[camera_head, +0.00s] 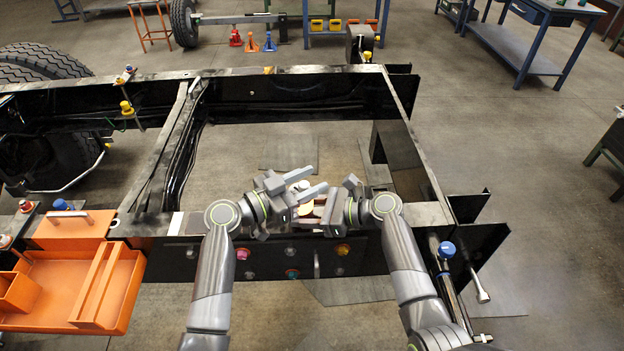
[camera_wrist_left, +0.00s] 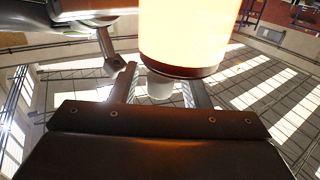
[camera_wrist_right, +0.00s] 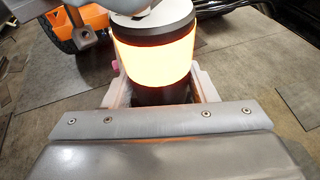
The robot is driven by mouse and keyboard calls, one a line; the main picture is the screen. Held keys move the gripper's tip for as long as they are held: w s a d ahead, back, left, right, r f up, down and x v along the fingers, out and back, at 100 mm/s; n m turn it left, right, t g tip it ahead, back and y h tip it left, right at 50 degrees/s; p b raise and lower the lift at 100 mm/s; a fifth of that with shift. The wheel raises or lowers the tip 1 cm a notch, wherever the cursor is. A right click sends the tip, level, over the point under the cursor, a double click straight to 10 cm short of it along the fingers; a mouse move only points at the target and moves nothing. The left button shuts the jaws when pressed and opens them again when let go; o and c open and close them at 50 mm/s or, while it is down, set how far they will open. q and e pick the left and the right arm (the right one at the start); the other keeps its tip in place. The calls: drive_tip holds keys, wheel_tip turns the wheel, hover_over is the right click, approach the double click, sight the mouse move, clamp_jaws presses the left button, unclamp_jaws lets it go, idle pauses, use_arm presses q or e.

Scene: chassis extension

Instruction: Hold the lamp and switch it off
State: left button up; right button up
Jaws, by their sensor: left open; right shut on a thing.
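The lamp is a glowing, cream-coloured cylinder with dark bands; it shows in the right wrist view (camera_wrist_right: 158,62) and the left wrist view (camera_wrist_left: 182,30). In the head view it is mostly hidden between my two grippers. My right gripper (camera_head: 328,205) is shut on the lamp's dark part, with a finger on each side. My left gripper (camera_head: 317,181) is open close beside the lamp. In the left wrist view a small white knob (camera_wrist_left: 160,87) at the lamp's end appears between the open fingers; I cannot tell whether they touch it. The lamp is lit.
The black chassis frame (camera_head: 270,245) runs below and around my grippers, with coloured knobs on its near side. An orange tray (camera_head: 58,285) sits at the left. A blue-capped part (camera_head: 446,249) is at the right. Open floor shows inside the frame.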

use_arm(q)
drive_tip(key=shift+w+d, duration=0.2)
drive_tip(key=shift+d, duration=0.2)
clamp_jaws()
drive_tip(key=shift+w+a, duration=0.1)
drive_tip(key=shift+a, duration=0.05)
drive_tip(key=shift+w+a, duration=0.85)
unclamp_jaws()
